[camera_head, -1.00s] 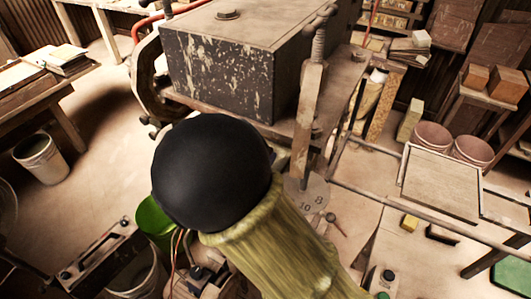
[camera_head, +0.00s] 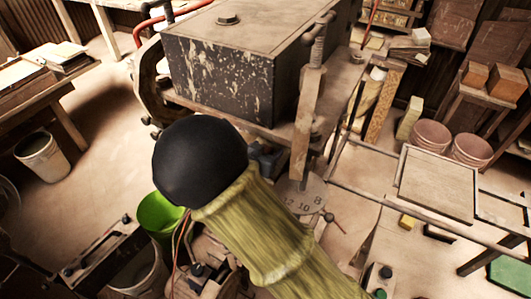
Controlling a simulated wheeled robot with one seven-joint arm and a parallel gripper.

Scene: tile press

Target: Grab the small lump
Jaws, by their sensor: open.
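I cannot make out the small lump for certain in the head view. My arm, a black ball-shaped joint with a yellow-green sleeve, fills the lower middle and hides part of the press's front. I cannot make out my gripper or its fingers. A small dark blue-grey part (camera_head: 265,158) shows beside the black joint, under the press block; I cannot tell what it is. The tile press has a big dark, paint-flecked block (camera_head: 220,80) and an upright screw clamp (camera_head: 307,110). A round numbered plate (camera_head: 303,197) lies below the clamp.
Rails and a framed board (camera_head: 437,183) lie to the right, near a small yellow block (camera_head: 408,221). A grey bucket (camera_head: 41,156) stands on open floor at left.

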